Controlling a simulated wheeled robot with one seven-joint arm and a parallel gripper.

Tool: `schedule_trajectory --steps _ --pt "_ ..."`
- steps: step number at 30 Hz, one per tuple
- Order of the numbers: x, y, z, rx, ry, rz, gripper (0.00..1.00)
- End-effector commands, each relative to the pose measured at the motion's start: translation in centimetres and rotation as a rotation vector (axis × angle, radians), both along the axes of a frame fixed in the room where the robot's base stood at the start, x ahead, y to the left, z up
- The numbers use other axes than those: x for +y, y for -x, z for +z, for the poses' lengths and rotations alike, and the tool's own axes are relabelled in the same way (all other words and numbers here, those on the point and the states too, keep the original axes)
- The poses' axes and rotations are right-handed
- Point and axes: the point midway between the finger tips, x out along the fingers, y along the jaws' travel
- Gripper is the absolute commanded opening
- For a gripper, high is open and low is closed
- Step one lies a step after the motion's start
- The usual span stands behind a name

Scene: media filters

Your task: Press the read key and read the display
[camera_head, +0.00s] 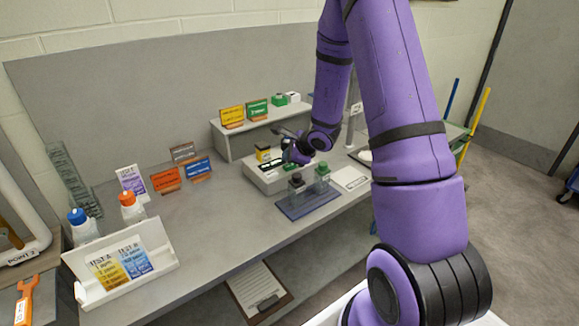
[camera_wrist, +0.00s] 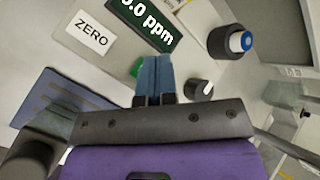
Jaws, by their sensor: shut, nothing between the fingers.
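The meter, a pale box (camera_head: 262,180) on the bench, lies under my gripper (camera_head: 290,152) in the head view. In the wrist view its dark green display (camera_wrist: 140,22) shows white digits cut off by the top edge; "0.0 ppm" or similar is legible. A white label reading ZERO (camera_wrist: 91,33) is beside it. My gripper's blue fingers (camera_wrist: 155,60) are shut and empty, pointing at the meter. A green key-like piece (camera_wrist: 136,67) shows just left of the fingertips, mostly hidden by them; whether they touch it cannot be told. No READ label is visible.
A blue tray (camera_head: 292,213) with capped vials stands in front of the meter. A raised shelf (camera_head: 228,148) is behind it. In the wrist view a dark round piece with a blue top (camera_wrist: 228,41) and a smaller knob (camera_wrist: 199,89) are to the right.

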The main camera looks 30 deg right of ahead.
Motion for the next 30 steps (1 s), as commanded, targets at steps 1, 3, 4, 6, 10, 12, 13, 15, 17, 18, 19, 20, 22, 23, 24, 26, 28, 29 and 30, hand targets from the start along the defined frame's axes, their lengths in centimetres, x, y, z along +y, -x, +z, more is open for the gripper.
schedule_trajectory --steps 1,3,4,6,10,12,13,15,17,18,19,20,22,23,24,26,28,29,30 --pt "0.00 0.00 0.00 0.000 0.000 0.000 0.00" --pt "0.00 0.00 0.00 0.000 0.000 0.000 0.00" --pt "0.00 0.00 0.00 0.000 0.000 0.000 0.00" --pt "0.00 0.00 -0.04 0.000 0.000 0.000 0.00" --pt "0.03 0.01 -0.35 0.001 0.000 0.001 0.00" --pt "0.04 0.01 -0.59 0.001 0.000 0.001 0.00" --pt "0.05 0.01 -0.68 0.001 0.000 0.001 0.00" --pt "0.03 0.00 -0.81 0.000 0.000 0.000 0.00" --pt "0.02 -0.01 -0.84 0.000 0.000 0.000 0.00" --pt "0.00 0.00 -0.83 0.000 0.000 0.000 0.00" --pt "0.01 -0.01 -0.83 0.000 0.000 0.000 0.00" --pt "0.00 0.00 -0.83 0.000 0.000 0.000 0.00" --pt "0.01 -0.01 -0.83 0.000 0.000 0.000 0.00" --pt "0.00 0.00 -0.83 0.000 0.000 0.000 0.00" --pt "0.01 0.00 -0.84 0.000 0.000 0.000 0.00" --pt "0.01 0.00 -0.84 0.000 0.000 0.000 0.00" --pt "0.01 0.00 -0.88 0.000 0.000 0.000 0.00" --pt "0.01 0.00 -0.90 0.000 0.000 0.000 0.00" --pt "0.01 0.00 -0.93 0.000 0.000 0.000 0.00"
